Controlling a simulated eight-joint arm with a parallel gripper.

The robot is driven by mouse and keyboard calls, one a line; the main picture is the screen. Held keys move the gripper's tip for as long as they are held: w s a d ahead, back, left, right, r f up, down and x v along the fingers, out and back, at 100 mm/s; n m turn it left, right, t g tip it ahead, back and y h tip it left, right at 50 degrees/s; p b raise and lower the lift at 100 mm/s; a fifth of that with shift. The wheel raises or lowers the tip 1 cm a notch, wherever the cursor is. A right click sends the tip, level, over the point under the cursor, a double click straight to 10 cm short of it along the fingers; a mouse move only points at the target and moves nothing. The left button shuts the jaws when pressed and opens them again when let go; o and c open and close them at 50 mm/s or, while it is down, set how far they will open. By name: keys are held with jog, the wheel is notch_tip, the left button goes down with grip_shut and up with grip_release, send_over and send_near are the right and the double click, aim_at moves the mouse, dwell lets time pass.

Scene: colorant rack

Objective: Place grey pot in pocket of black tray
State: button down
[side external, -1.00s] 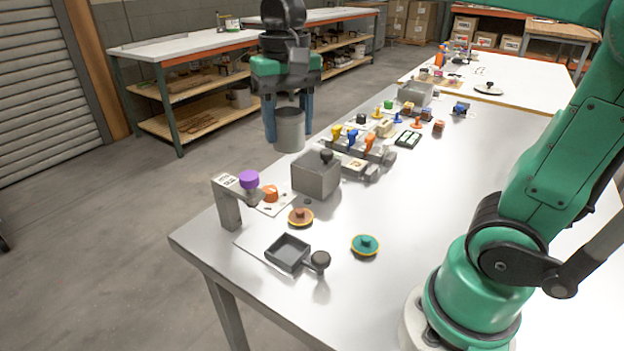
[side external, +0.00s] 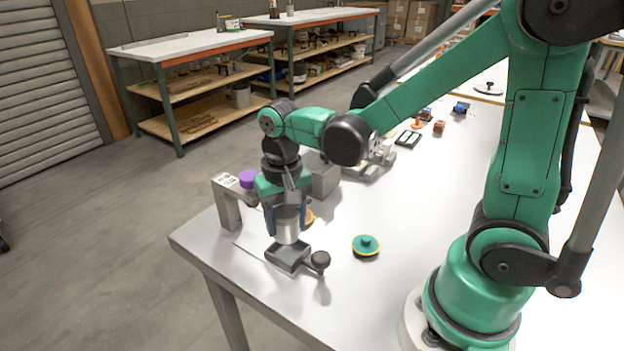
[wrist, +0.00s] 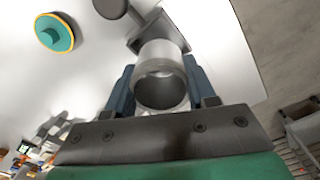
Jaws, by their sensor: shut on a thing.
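The grey pot (side external: 287,231) is a small metal cylinder held upright between the fingers of my gripper (side external: 288,222). In the wrist view the pot (wrist: 160,65) sits between the two blue fingers of my gripper (wrist: 160,90), its open rim facing the camera. The black tray (side external: 279,259) is a square, shallow dish with a dark round knob at its right side. The pot is directly over the tray's pocket, its bottom at or just above it; I cannot tell whether it touches. In the wrist view the tray (wrist: 143,43) shows partly behind the pot.
A teal round knob with a yellow rim (side external: 366,245) lies to the right of the tray. A grey bracket stand (side external: 227,205) with a purple knob (side external: 249,179) stands close on the left. A grey block (side external: 322,178) is behind my gripper. The table's front is clear.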

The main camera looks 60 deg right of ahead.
aim_at(288, 238)
jog(key=shift+f, duration=2.05)
jog(key=shift+c, duration=1.4)
grip_release()
jog(key=shift+f, duration=0.1)
jog(key=r+n+t, duration=0.2)
jog(key=r, duration=0.1)
jog(key=s+r+n+t, duration=0.1)
jog(key=r+n+t, duration=0.1)
jog(key=r, duration=0.2)
jog(key=r+n+t, duration=0.2)
jog(key=r+t, duration=0.1)
jog(key=r, duration=0.1)
jog(key=shift+s+d+r, duration=0.2)
jog(key=shift+s+d, duration=0.05)
jog(key=shift+s, duration=0.15)
